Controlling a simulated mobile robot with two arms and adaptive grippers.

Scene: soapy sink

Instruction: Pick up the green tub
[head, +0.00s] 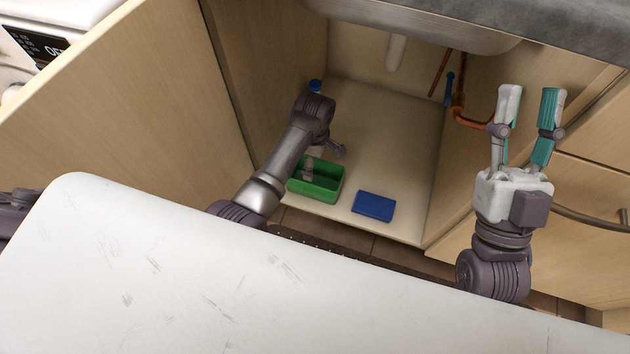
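The green tub (328,189) is an open rectangular box standing upright on the floor of the cabinet under the sink, near its front edge. My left arm reaches over it from the left. My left gripper (312,165) shows only in part, at the tub's back left, with the arm hiding much of it. I cannot tell whether its fingers touch the tub or how far apart they are. My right gripper (531,98) is raised at the right, with its two fingers apart and nothing between them.
A blue flat block (374,206) lies right of the tub on the cabinet floor (392,135). A blue-capped item (315,86) stands behind my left arm. Copper pipes (466,112) run along the right wall. The sink basin (420,25) hangs above. Floor behind the block is clear.

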